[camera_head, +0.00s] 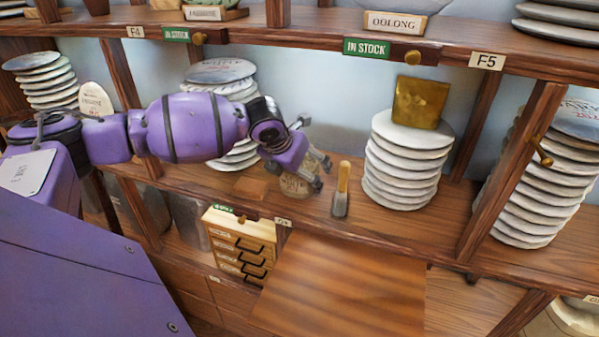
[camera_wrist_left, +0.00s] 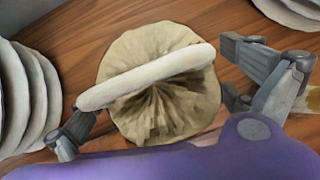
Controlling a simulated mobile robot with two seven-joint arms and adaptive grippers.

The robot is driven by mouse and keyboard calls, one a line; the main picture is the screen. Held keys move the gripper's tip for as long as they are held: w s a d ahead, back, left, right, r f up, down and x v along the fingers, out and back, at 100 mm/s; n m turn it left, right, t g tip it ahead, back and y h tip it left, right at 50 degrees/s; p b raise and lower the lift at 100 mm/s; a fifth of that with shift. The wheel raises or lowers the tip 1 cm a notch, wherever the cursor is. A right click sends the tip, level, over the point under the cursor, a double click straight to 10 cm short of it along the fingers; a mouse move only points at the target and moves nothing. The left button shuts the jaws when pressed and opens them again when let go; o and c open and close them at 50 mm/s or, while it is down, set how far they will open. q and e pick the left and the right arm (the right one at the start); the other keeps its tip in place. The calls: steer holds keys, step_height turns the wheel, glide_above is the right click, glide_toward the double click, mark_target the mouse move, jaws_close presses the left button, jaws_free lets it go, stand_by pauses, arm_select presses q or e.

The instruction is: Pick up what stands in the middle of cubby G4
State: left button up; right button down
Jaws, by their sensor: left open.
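A tan paper-wrapped tea cake (camera_head: 295,187) stands on the shelf board between two stacks, partly hidden behind my left gripper. The left wrist view shows its pleated round paper (camera_wrist_left: 150,115) with a pale thick edge (camera_wrist_left: 150,75) across it. My left gripper (camera_head: 312,153) reaches in from the left. It is open, and its fingers (camera_wrist_left: 150,92) lie on either side of the cake in the left wrist view. I cannot tell whether they touch it. The tag below (camera_head: 283,222) is too small to read. My right gripper is not in view.
A small wood-handled tool (camera_head: 341,190) stands just right of the cake. A stack of pale cakes (camera_head: 402,165) with a gold block (camera_head: 420,101) on top is further right. Another stack (camera_head: 220,73) is behind my arm. A small drawer chest (camera_head: 240,245) sits below.

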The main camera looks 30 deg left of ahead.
arm_select(q)
steer(key=c, duration=1.4)
steer(key=shift+c, duration=1.2)
steer(key=shift+r, duration=0.1)
